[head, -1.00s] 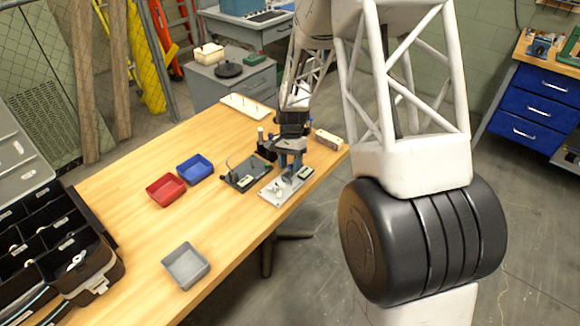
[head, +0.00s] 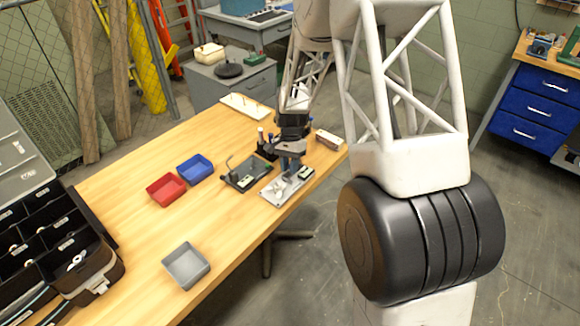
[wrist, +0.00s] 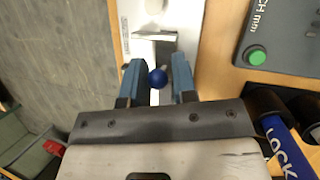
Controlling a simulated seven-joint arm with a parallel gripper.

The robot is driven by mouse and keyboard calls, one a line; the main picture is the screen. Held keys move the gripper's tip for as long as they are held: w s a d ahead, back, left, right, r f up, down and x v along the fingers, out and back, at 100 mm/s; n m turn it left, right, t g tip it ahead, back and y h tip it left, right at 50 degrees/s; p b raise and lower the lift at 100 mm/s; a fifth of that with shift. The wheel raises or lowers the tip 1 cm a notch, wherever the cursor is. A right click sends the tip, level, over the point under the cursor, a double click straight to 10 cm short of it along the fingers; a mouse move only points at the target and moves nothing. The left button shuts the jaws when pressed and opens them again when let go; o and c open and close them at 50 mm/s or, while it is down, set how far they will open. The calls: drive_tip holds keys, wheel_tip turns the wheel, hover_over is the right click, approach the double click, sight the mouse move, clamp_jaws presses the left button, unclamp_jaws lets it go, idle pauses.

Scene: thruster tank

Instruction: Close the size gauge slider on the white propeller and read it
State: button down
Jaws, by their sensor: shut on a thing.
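The size gauge (head: 300,184) is a light grey metal plate near the right edge of the wooden table. A small white piece, apparently the white propeller (head: 278,190), lies on its near part; in the wrist view a pale shape (wrist: 153,7) shows at the top edge, partly cut off. A metal crossbar (wrist: 154,36) of the gauge lies between that shape and a round blue knob (wrist: 158,77). My gripper (wrist: 157,72) points down at the gauge, with its blue fingers on either side of the knob, shut on it. It also shows in the head view (head: 290,168). No reading is legible.
A dark pitch gauge (head: 243,175) with a green button (wrist: 256,56) stands close beside the size gauge. Red (head: 166,188), blue (head: 195,168) and grey (head: 185,266) bins sit on the table. A black compartment case (head: 75,250) is at left. The table middle is clear.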

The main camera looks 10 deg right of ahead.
drive_tip(key=shift+s+a+f, duration=0.1)
drive_tip(key=shift+s+a, duration=0.15)
drive_tip(key=shift+s, duration=0.25)
drive_tip(key=shift+s+a+f, duration=0.1)
drive_tip(key=shift+s+a, duration=0.15)
drive_tip(key=shift+s, duration=0.25)
drive_tip(key=c, duration=1)
unclamp_jaws()
drive_tip(key=shift+a+f, duration=0.1)
drive_tip(key=shift+c, duration=0.5)
drive_tip(key=shift+o, duration=0.4)
drive_tip(key=shift+w+r, duration=0.15)
drive_tip(key=shift+r, duration=0.15)
drive_tip(key=v, duration=0.8)
